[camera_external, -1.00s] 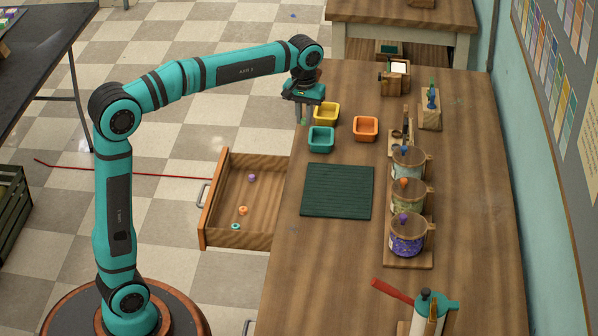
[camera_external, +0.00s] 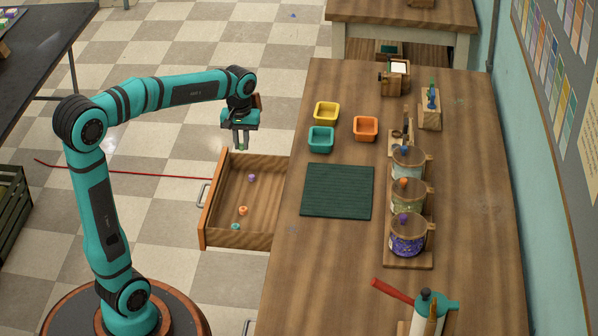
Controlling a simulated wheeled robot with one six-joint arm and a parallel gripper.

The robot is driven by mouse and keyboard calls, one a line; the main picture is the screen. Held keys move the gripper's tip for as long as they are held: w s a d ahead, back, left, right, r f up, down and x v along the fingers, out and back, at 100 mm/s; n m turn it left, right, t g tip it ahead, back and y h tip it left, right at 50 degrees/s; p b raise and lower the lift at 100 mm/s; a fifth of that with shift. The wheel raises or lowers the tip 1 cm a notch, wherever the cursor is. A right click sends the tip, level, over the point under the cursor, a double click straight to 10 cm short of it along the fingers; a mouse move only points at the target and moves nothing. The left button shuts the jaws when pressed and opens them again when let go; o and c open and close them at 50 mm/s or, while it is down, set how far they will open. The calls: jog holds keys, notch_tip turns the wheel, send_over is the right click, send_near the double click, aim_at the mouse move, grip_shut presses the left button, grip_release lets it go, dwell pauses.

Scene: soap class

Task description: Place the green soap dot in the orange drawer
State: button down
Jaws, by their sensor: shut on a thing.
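My gripper (camera_external: 241,143) points down above the far end of the open drawer. It is shut on a small green thing, which looks like the green soap dot (camera_external: 242,148); the fingers hide most of it. The open drawer (camera_external: 225,239), orange-brown wood, sticks out from the left side of the table. Inside it lie a purple dot (camera_external: 251,178), an orange dot (camera_external: 243,210) and a teal dot (camera_external: 235,226), spaced along its length.
Yellow (camera_external: 326,112), teal (camera_external: 320,139) and orange (camera_external: 365,128) bins stand on the table (camera_external: 330,260) near a dark green mat (camera_external: 337,191). Lidded jars (camera_external: 407,235) line the right. The drawer floor has free room beside the dots.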

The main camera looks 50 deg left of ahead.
aim_at(242, 150)
notch_tip(242, 150, down, 18)
jog(key=shift+r, duration=0.1)
dwell(0.6)
jog(key=c, duration=1.4)
grip_release()
jog(key=shift+r, duration=6.05)
